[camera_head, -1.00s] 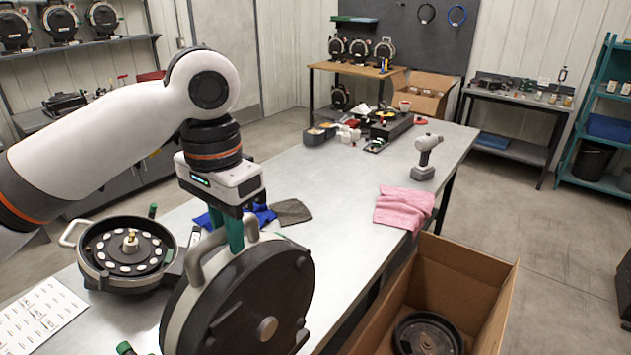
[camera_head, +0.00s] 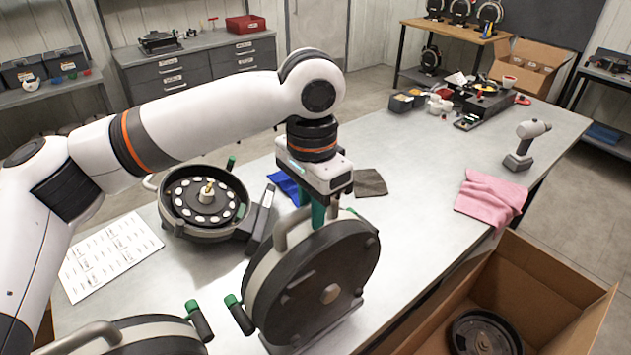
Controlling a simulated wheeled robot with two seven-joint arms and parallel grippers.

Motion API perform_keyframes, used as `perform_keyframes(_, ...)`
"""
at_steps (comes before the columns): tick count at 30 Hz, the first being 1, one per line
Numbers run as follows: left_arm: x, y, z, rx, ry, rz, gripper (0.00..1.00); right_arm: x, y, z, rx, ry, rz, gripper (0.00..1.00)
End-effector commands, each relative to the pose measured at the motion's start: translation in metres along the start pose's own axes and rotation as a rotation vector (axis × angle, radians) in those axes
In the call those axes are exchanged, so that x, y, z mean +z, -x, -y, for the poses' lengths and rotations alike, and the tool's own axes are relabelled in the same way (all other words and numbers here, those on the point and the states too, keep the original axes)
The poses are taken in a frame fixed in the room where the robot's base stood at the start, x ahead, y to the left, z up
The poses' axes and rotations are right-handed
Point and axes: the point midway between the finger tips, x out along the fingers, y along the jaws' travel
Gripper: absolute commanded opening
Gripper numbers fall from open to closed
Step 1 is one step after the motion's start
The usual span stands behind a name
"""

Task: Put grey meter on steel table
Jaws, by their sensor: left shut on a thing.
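The grey meter (camera_head: 315,280) is a large upright disc with a dark face, a grey rim and a green-tipped lever at its lower left. My left gripper (camera_head: 318,212) is above it, its green fingers shut on the handle at its top. The meter is at the near part of the steel table (camera_head: 415,215); I cannot tell whether its underside touches the tabletop. My right gripper is not in view.
An open meter (camera_head: 205,205) lies behind left, with a printed sheet (camera_head: 108,255) beside it. Another meter (camera_head: 125,335) is at the bottom left. A cardboard box (camera_head: 560,275) stands right of the table. A pink cloth (camera_head: 490,197) and drill (camera_head: 525,145) are farther back.

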Motion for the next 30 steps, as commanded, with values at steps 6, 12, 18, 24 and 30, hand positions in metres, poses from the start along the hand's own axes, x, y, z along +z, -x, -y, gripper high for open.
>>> perform_keyframes(6, 0.001, -0.004, 0.0, 0.002, 0.0, 0.01, 0.0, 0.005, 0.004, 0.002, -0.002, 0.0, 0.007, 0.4)
perform_keyframes(12, 0.001, -0.021, -0.001, 0.001, 0.001, 0.007, 0.0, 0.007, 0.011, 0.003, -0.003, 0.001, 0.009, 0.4)
perform_keyframes(18, 0.001, -0.039, 0.0, 0.002, 0.0, 0.01, 0.0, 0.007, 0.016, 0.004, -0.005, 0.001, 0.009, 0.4)
perform_keyframes(24, 0.001, -0.04, -0.001, 0.003, 0.0, 0.01, 0.0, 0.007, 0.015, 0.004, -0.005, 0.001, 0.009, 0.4)
perform_keyframes(30, 0.0, -0.045, 0.0, 0.001, 0.0, 0.002, 0.34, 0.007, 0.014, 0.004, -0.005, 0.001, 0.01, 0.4)
